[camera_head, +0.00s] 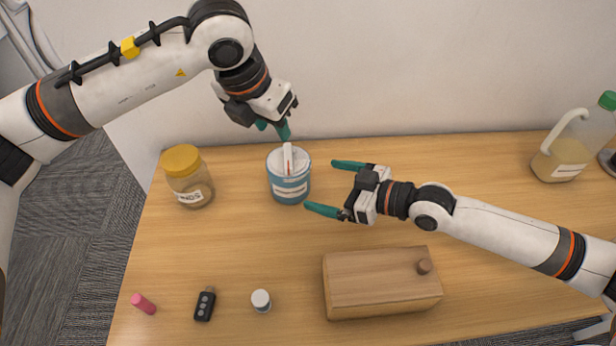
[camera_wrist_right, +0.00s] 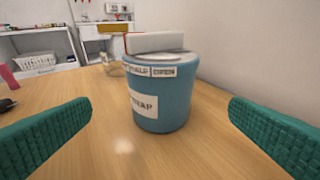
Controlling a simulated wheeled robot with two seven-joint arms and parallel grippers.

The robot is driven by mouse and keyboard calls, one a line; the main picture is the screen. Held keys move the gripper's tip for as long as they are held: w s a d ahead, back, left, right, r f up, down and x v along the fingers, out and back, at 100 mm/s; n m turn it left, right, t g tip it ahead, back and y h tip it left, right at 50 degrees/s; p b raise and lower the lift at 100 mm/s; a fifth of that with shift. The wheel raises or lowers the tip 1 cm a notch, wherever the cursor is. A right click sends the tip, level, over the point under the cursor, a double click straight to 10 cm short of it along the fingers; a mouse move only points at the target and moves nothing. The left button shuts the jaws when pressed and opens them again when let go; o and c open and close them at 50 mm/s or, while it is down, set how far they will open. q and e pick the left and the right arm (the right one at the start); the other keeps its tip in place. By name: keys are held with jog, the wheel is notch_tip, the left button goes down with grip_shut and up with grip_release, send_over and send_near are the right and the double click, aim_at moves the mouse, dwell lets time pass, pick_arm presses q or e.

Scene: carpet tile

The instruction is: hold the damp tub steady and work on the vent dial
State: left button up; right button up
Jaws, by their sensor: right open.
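The damp tub (camera_head: 289,187) is blue with a white lid and a label, upright near the table's back. It also shows between my fingers in the right wrist view (camera_wrist_right: 160,112). The vent dial (camera_head: 288,158) is a white bar-shaped handle with a red mark on the lid. In the right wrist view the dial (camera_wrist_right: 155,41) stands above a label strip reading "OPEN". My right gripper (camera_head: 321,185) is open and empty, right of the tub and apart from it. My left gripper (camera_head: 274,128) points down just above and behind the dial; its finger gap is unclear.
A yellow-lidded jar (camera_head: 188,178) stands left of the tub. A wooden box (camera_head: 375,290) with a knob lies at front right. A pink cylinder (camera_head: 143,304), black remote (camera_head: 204,304) and white-capped bottle (camera_head: 261,300) lie in front. A jug (camera_head: 572,145) stands far right.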

aim_at(288, 153)
jog(key=x, duration=1)
jog(key=shift+w+a+f, duration=0.1)
jog(key=shift+w+f, duration=0.05)
jog(key=shift+w, duration=0.05)
jog(key=shift+c, duration=0.3)
jog(key=c, duration=1)
pick_arm(q)
jog(key=w+f+m, duration=0.1)
jog(key=f+m, duration=0.2)
jog(key=m, duration=0.6)
jog(key=d+f+m+t+y, duration=0.1)
jog(key=f+m, duration=0.2)
jog(key=m, duration=0.7)
jog(key=w+d+f+m+y, duration=0.1)
jog(key=f+m, duration=0.2)
jog(key=m, duration=0.6)
jog(key=shift+w+d+m, duration=0.2)
jog(key=shift+w+m, duration=0.1)
jog(key=shift+w, duration=0.05)
